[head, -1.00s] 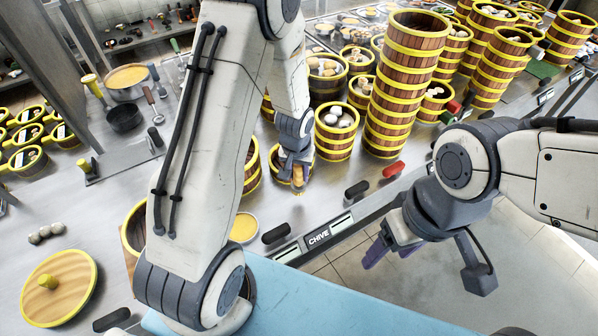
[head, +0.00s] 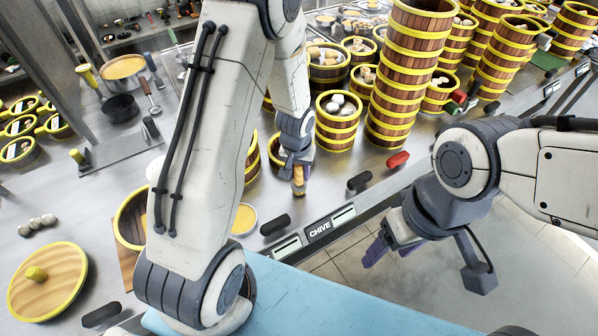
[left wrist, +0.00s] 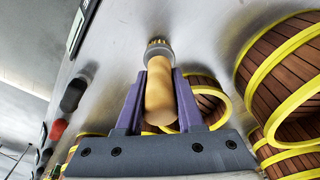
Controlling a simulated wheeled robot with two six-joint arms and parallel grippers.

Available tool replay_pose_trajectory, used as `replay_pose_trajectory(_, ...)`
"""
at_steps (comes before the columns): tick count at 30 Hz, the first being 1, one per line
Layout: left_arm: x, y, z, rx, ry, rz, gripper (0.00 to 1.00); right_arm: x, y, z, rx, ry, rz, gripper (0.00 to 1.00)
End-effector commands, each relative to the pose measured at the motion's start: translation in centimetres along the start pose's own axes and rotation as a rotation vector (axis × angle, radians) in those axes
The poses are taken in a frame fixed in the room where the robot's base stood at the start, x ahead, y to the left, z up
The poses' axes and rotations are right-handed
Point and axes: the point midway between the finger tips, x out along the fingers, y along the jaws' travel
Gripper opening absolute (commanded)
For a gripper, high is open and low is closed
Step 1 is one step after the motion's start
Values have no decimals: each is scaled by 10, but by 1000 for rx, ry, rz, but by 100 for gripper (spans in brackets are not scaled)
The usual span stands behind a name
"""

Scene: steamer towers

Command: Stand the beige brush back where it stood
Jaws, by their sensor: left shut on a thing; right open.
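The beige brush (head: 298,174) is in my left gripper (head: 297,166), over the metal counter near its front edge. In the left wrist view, the brush handle (left wrist: 160,92) sits between the two purple fingers (left wrist: 160,98), and its bristle end points away from the gripper. In the head view the bristle end is lowest and the brush looks roughly upright. I cannot tell if the bristles touch the counter. My right gripper (head: 384,250) is open and empty, beyond the front edge of the counter.
A steamer with pale buns (head: 337,122) and a tall steamer tower (head: 394,100) stand right of and behind the brush. A round lid (head: 62,280) lies at the left. A CHIVE label (head: 320,231) and dark handles (head: 359,182) line the front edge.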

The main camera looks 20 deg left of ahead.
Motion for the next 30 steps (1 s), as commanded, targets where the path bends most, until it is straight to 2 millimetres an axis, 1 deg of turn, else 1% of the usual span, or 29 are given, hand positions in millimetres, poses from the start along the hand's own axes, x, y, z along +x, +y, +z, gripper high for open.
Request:
replay_pose_trajectory(21,12,0,2,0,0,0,0,11,1,1,0,0,0,67)
replay_pose_trajectory(22,11,0,2,0,0,0,44,11,1,1,0,0,0,67)
replay_pose_trajectory(23,11,0,1,0,0,0,56,10,1,1,0,0,0,67)
replay_pose_trajectory(24,11,0,2,0,0,0,71,10,1,1,0,0,0,67)
replay_pose_trajectory(30,11,0,2,0,0,0,72,10,1,1,0,0,0,67)
